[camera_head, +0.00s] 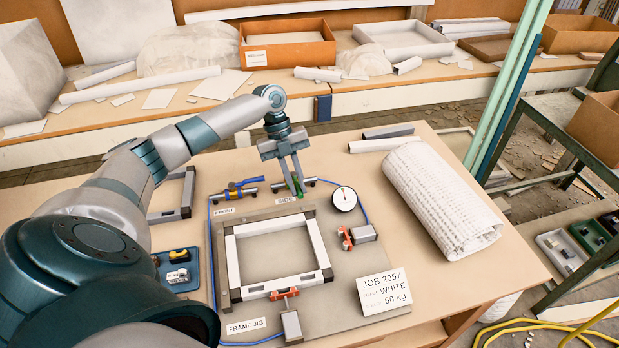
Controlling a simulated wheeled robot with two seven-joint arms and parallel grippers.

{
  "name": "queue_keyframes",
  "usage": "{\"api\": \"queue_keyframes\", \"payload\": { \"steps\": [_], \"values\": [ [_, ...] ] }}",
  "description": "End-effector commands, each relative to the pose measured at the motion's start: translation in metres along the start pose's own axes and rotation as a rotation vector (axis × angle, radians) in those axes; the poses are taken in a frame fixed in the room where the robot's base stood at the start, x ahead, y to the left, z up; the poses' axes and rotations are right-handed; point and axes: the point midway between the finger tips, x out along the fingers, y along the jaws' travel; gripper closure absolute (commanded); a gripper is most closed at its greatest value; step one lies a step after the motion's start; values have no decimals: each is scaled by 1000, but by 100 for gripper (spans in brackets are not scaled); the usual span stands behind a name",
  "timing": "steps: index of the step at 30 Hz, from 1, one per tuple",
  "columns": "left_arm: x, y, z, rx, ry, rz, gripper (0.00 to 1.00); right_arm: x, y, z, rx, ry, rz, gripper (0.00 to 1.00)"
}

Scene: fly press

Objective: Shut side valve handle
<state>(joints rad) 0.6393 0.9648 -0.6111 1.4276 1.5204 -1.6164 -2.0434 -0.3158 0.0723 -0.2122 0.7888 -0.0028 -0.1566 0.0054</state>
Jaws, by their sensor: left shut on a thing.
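The side valve (305,181) sits on the air line at the back of the frame jig, behind the label reading SIDE (287,200). A green part, apparently its handle (299,187), shows at my left gripper's fingertips. My left gripper (296,184) points down from above and is shut on this handle. The fingers partly hide the valve, so the handle's exact angle is hard to tell. The front valve (236,190), with a yellow-orange part, lies to the left behind the label FRONT (223,210). My right gripper is not in view.
A round gauge (343,199) stands right of the side valve. A white frame (232,262) lies in the jig, with red-tipped clamps (291,322) at front and right (360,235). A white textured roll (441,200) lies to the right. A blue tray (188,284) is left.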

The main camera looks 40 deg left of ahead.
Motion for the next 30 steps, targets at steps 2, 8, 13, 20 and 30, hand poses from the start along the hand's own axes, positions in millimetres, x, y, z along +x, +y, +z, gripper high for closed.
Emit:
{"api": "queue_keyframes", "payload": {
  "steps": [2,8,13,20,30],
  "values": [
    [-2,2,1,4,-2,0,100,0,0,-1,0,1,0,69],
    [-3,2,1,4,-1,0,100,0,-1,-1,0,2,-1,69],
    [-2,2,1,3,-2,0,71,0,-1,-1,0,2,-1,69],
    [-1,2,0,3,0,1,68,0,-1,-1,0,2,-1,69],
    [-13,2,1,2,-1,0,68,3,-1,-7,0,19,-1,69]
  ]
}}
